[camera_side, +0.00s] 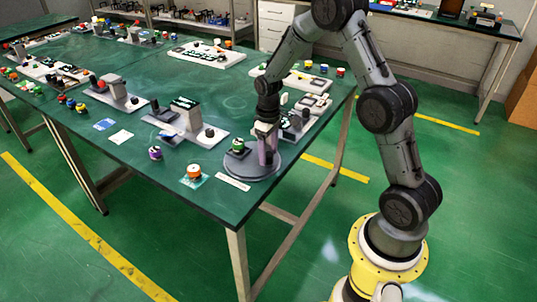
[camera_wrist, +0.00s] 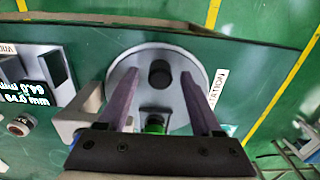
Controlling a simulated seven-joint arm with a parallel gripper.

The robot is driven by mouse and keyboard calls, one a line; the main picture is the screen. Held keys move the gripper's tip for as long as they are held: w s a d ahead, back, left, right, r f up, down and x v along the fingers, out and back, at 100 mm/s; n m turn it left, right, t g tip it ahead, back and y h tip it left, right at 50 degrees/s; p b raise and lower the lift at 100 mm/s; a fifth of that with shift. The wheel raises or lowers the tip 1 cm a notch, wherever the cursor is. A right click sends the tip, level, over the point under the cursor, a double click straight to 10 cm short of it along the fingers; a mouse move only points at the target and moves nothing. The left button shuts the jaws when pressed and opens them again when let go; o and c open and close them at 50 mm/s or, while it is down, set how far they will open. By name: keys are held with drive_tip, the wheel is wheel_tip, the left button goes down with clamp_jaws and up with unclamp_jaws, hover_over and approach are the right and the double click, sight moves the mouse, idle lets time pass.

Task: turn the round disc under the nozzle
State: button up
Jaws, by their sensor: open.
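The round grey disc (camera_side: 246,171) lies near the front corner of the green table. In the wrist view the disc (camera_wrist: 147,53) has a dark round knob (camera_wrist: 159,73) and a green-topped part (camera_wrist: 154,125) on it. My gripper (camera_side: 268,162) points down over the disc's right part in the side view. In the wrist view my gripper (camera_wrist: 162,74) is open, with one purple finger on each side of the dark knob. I cannot tell whether the fingers touch it. A pale bracket (camera_wrist: 80,115) stands at the disc's left edge; I cannot tell if it is the nozzle.
A white label strip (camera_side: 233,182) and an orange button (camera_side: 194,171) on a small plate lie left of the disc. A device with a display (camera_side: 187,116) stands behind. The table's front edge (camera_side: 232,223) is close to the disc.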

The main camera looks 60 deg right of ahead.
drive_tip(key=shift+f, duration=0.6)
clamp_jaws()
idle(1.1)
